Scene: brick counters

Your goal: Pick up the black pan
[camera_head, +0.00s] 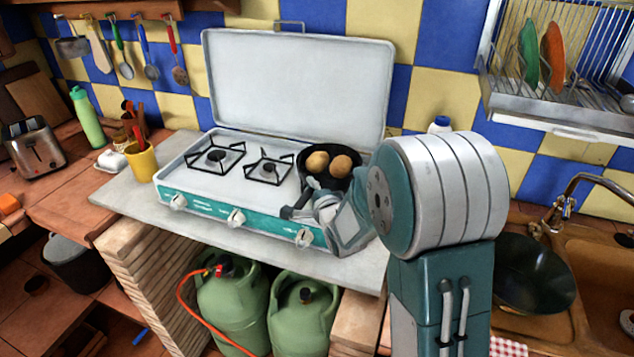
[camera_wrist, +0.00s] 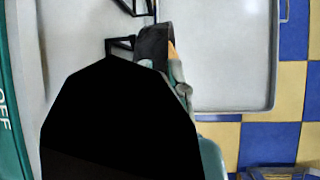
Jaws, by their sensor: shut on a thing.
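The black pan (camera_head: 318,180) is at the right burner of the white and teal camping stove (camera_head: 225,180), with two brown, potato-like items (camera_head: 328,163) in it. My gripper (camera_head: 300,211) reaches in from the right at the stove's front edge. It is shut on the pan, at the handle side nearest me. My arm hides the pan's right side and part of its front. In the wrist view, a strip of dark pan (camera_wrist: 154,42) shows near the top, and a large black shape hides most of the middle, including the fingertips.
The stove's raised lid (camera_head: 300,85) stands behind the pan. Two bare burners are left of it. A dark wok (camera_head: 535,272) lies by the sink at right. A yellow cup (camera_head: 142,162) stands left of the stove. A dish rack (camera_head: 560,80) hangs upper right.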

